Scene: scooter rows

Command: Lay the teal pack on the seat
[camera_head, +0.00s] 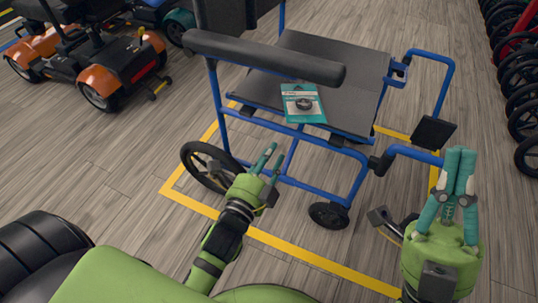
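A blue footrest frame with a black pad (434,133) stands close to my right gripper. Yellow floor tape (325,264) surrounds the chair. Orange scooters (100,80) stand upper left; wheels line the right edge.

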